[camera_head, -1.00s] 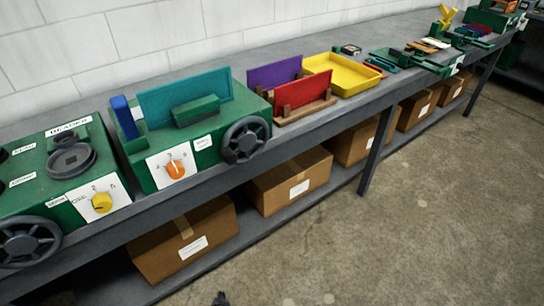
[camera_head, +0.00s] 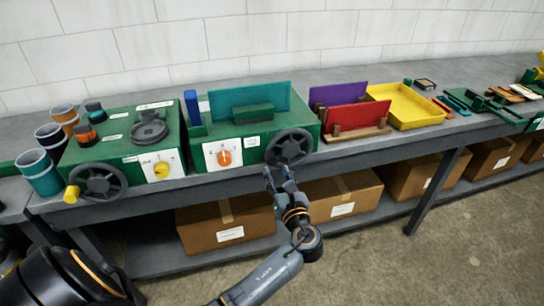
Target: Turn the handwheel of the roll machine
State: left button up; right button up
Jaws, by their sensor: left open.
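Two green bench machines each have a black handwheel on the front. The middle machine (camera_head: 200,140) carries a teal sheet (camera_head: 235,102), an orange dial (camera_head: 224,157) and a spoked handwheel (camera_head: 289,147) at its right front corner. Its small labels are too small to read surely. The left machine (camera_head: 110,150) has a yellow dial and a handwheel (camera_head: 99,182) with a yellow grip. My left gripper (camera_head: 278,178) is open, just below the middle machine's handwheel, in front of the bench edge. Whether it touches the wheel is unclear. My right gripper is out of view.
The grey bench (camera_head: 400,140) runs across the view. Purple and red panels in a wooden rack (camera_head: 357,133) and a yellow tray (camera_head: 408,106) stand right of the middle machine. Cups (camera_head: 40,172) stand at far left. Cardboard boxes (camera_head: 226,222) fill the lower shelf. Floor at right is clear.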

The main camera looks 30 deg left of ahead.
aim_at(273, 162)
pick_arm(q)
jog(key=x, duration=0.8)
jog(key=shift+p, duration=0.35)
jog(key=shift+c, duration=0.2)
grip_shut()
